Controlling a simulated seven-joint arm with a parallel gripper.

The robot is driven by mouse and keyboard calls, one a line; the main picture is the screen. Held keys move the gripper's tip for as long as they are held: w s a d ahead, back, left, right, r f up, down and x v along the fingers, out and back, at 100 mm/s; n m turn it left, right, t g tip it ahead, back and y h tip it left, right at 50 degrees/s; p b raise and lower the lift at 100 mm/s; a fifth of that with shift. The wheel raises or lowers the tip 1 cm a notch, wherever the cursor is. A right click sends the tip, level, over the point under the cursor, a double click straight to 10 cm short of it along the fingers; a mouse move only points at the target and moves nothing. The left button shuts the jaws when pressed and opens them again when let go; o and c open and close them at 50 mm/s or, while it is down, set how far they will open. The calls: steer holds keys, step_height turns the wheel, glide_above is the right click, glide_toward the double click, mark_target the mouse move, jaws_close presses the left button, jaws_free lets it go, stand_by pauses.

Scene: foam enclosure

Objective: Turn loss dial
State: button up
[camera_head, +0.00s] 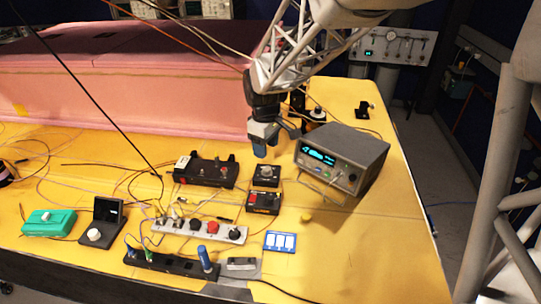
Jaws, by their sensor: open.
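My gripper (273,143) points down over the back middle of the yellow bench, with a blue fingertip visible. Its jaws are open and nothing shows between them. It is above and behind a small black box with a round grey knob (266,171). Whether that knob is the loss dial I cannot tell, as no label is readable. Other knobs are a white one on a dark upright-backed unit (95,234) at left, and several on a pale strip (199,230). I see no clear contact between the gripper and any knob.
A grey instrument with a lit display (340,158) stands close right of the gripper. A black box with a red part (263,201) is in front, a wider black box (206,171) at left. Loose cables cross the bench (375,250); its right front is mostly clear. Pink foam (120,85) lies behind.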

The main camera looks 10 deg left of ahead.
mark_target(266, 168)
steer(key=shift+f, duration=3.9)
steer(key=shift+c, duration=0.4)
steer(key=c, duration=0.8)
steer(key=shift+c, duration=0.2)
